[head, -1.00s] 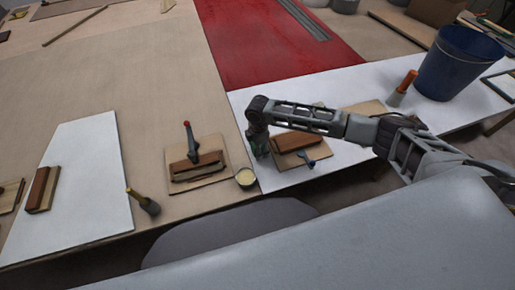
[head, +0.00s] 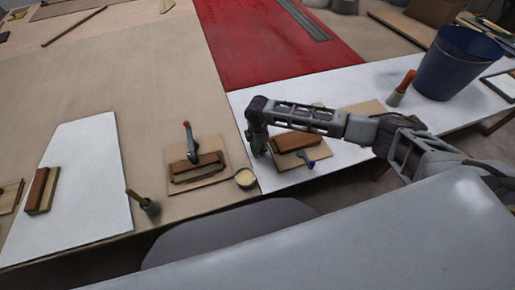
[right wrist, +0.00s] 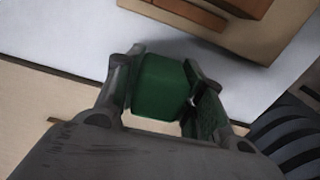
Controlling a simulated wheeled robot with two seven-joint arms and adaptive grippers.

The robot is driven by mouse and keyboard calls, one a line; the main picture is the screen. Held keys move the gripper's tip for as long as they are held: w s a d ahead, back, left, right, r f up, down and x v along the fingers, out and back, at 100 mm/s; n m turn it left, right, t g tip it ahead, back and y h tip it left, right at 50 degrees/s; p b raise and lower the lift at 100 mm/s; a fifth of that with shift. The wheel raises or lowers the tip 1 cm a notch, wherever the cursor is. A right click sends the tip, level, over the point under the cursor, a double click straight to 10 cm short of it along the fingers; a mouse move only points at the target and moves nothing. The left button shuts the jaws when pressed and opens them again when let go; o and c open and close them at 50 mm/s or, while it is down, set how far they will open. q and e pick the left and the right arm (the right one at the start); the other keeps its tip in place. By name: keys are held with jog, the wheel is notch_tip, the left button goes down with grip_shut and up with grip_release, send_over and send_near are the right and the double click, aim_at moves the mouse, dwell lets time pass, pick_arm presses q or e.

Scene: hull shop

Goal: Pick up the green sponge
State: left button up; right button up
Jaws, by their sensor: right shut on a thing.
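The green sponge (right wrist: 158,88) is between the two fingers of my right gripper in the right wrist view. My right gripper (right wrist: 165,105) is shut on it. In the head view my right gripper (head: 259,146) points down over the left end of the white table part, just left of a brown block on a board. There the sponge is mostly hidden by the gripper. I cannot tell exactly how high it is above the surface. My left gripper is not in view.
The brown block (head: 298,141) on its board lies close to the right gripper, with a blue-handled tool (head: 310,163) beside it. A small bowl (head: 245,178) and a clamped block (head: 195,166) are to the left. A blue bucket (head: 460,62) stands far right.

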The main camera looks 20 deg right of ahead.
jog(key=shift+r, duration=0.1)
notch_tip(320, 180, up, 10)
jog(key=shift+f, duration=0.1)
dwell(0.5)
jog(key=o, duration=0.3)
jog(key=c, duration=0.4)
jog(key=shift+s, duration=0.15)
